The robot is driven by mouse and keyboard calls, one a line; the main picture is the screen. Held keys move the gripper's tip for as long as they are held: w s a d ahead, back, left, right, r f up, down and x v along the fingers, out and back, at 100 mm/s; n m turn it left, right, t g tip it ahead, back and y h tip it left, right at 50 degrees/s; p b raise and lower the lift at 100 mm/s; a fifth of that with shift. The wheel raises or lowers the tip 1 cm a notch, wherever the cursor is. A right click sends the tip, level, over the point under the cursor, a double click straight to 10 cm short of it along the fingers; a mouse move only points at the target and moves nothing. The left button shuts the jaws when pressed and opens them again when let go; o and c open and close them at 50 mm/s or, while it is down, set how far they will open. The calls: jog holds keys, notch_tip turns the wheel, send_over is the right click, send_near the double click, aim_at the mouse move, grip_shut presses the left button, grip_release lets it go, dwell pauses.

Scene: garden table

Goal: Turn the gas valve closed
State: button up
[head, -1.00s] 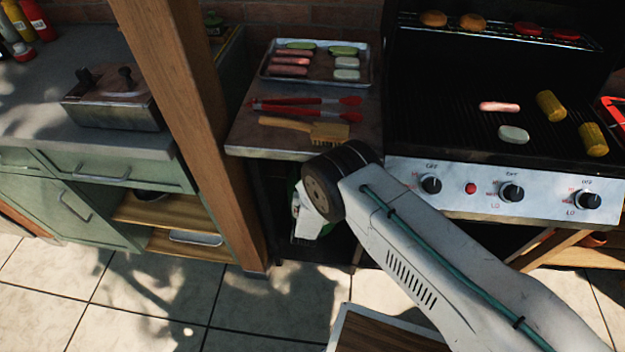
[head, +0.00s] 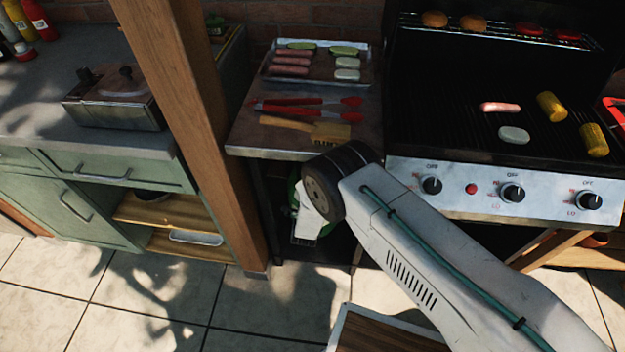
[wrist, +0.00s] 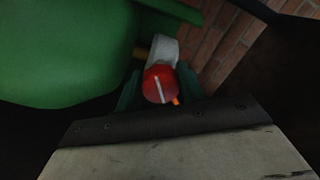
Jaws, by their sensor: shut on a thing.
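The gas valve is a round red knob (wrist: 160,85) with a white line on its face, in the middle of the wrist view. The line stands nearly upright, tilted slightly. A grey fitting (wrist: 163,50) sits behind the knob, beside the large green gas bottle (wrist: 65,45). My gripper (wrist: 160,92) is shut on the knob, one dark green finger on each side. A small orange mark shows at the knob's lower right. In the head view my arm reaches under the side shelf, and the fingers and knob are hidden there; only a little green of the bottle shows.
The metal side shelf (head: 240,140) above my gripper carries a tray of food (head: 270,78), red tongs (head: 310,104) and a brush (head: 325,131). A wooden post (head: 190,110) stands to the left. The grill front (head: 450,200) is at the right.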

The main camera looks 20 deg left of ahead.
jog(key=m, duration=0.6)
jog(key=shift+m, duration=0.3)
dwell(0.4)
jog(key=o, duration=1)
jog(key=shift+c, duration=0.2)
jog(key=v, duration=0.8)
jog(key=shift+w, duration=0.1)
